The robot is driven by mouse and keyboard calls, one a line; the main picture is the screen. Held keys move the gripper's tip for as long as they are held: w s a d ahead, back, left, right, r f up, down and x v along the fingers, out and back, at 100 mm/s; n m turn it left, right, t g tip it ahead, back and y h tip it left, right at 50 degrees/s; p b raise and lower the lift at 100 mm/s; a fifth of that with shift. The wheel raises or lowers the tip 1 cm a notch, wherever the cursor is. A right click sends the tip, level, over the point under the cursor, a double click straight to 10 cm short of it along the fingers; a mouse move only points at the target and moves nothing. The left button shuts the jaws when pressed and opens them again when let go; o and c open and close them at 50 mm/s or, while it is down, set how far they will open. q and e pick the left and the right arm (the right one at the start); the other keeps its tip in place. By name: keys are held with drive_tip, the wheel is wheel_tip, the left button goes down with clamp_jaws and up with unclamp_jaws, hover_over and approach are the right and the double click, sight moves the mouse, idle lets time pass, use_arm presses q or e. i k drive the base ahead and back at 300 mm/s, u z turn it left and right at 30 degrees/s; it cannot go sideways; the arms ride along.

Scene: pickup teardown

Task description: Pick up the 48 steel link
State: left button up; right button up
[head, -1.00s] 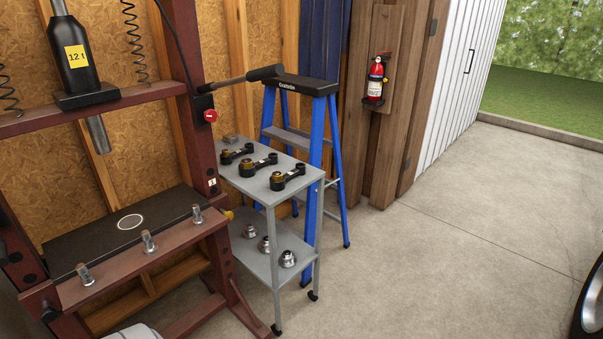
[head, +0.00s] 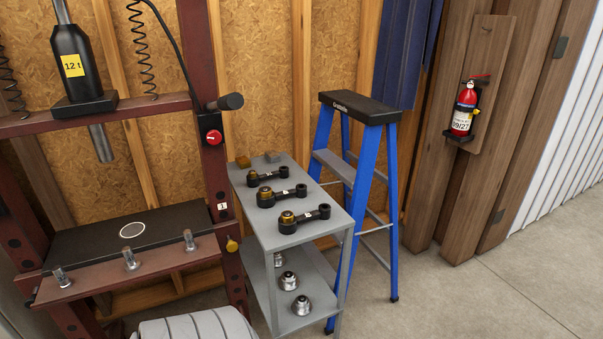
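Three dark links with brass-coloured bushings at one end lie in a row on the top shelf of a grey cart (head: 325,229): a far link (head: 268,175), a middle link (head: 283,194) and a near link (head: 304,217). Each has a small white label, too small to read, so I cannot tell which is the 48 steel link. All three lie apart from each other. Neither of my grippers is in view.
A red press frame (head: 170,262) with a black plate stands left of the cart. A blue stepladder (head: 354,210) stands close on its right. Silvery parts (head: 302,305) sit on the lower shelf. Small blocks (head: 273,156) lie at the top shelf's back. Concrete floor (head: 470,305) is clear at right.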

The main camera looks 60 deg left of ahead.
sight(300, 191)
drive_tip(key=u, duration=0.15)
drive_tip(key=i, duration=1.35)
drive_tip(key=u, duration=0.65)
drive_tip(key=i, duration=1.05)
drive_tip(key=u, duration=1.85)
drive_tip(key=i, duration=0.9)
drive_tip(key=u, duration=0.9)
